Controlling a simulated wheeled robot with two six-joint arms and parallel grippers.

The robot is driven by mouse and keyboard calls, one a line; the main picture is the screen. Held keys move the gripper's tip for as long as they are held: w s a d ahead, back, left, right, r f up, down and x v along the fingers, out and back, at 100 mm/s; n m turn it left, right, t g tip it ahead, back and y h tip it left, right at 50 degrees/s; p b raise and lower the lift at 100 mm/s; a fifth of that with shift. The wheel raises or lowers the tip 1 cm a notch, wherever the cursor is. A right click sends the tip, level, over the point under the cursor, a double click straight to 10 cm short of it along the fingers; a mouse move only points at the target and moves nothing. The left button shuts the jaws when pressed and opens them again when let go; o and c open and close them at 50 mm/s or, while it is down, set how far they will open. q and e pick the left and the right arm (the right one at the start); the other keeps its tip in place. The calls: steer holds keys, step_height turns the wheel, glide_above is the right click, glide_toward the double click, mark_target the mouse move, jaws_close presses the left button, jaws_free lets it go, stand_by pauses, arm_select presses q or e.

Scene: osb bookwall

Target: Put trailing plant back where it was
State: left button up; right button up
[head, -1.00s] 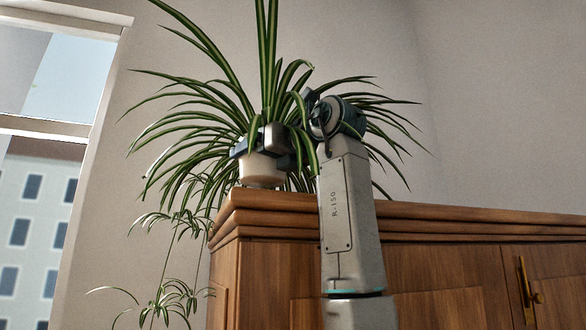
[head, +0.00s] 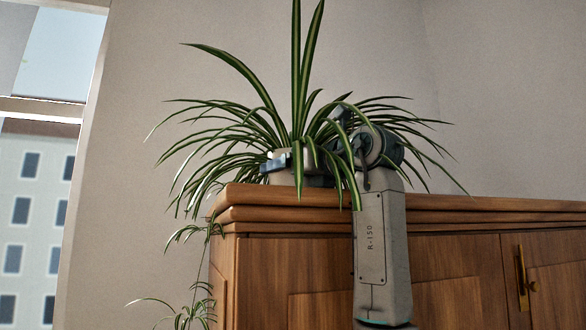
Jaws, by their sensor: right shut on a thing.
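The trailing plant (head: 297,105) has long green leaves with pale stripes and sits in a pale pot (head: 283,177). The pot is upright at the top of the wooden cabinet (head: 245,214), near its left corner. My right gripper (head: 290,163) is shut on the trailing plant's pot, partly hidden by leaves. I cannot tell whether the pot's base touches the cabinet top. Trailing plantlets (head: 187,300) hang down past the cabinet's left side. My left gripper is not in view.
The cabinet top runs clear to the right of the plant. A cabinet door with a brass handle (head: 521,278) is at the lower right. A window (head: 40,160) is at the left, and a plain wall (head: 510,90) stands behind.

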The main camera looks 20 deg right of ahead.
steer(key=shift+s+a, duration=0.15)
steer(key=o, duration=1)
steer(key=shift+f, duration=0.1)
steer(key=shift+o, duration=0.9)
steer(key=shift+a, duration=0.1)
steer(key=shift+r, duration=0.25)
steer(key=b+v, duration=0.3)
steer(key=v, duration=0.1)
steer(key=shift+f, duration=0.35)
steer(key=b+v, duration=0.3)
steer(key=v, duration=0.4)
steer(key=shift+s+d+r, duration=0.2)
steer(key=shift+s+d, duration=0.05)
steer(key=shift+s+r, duration=0.1)
steer(key=shift+s, duration=0.15)
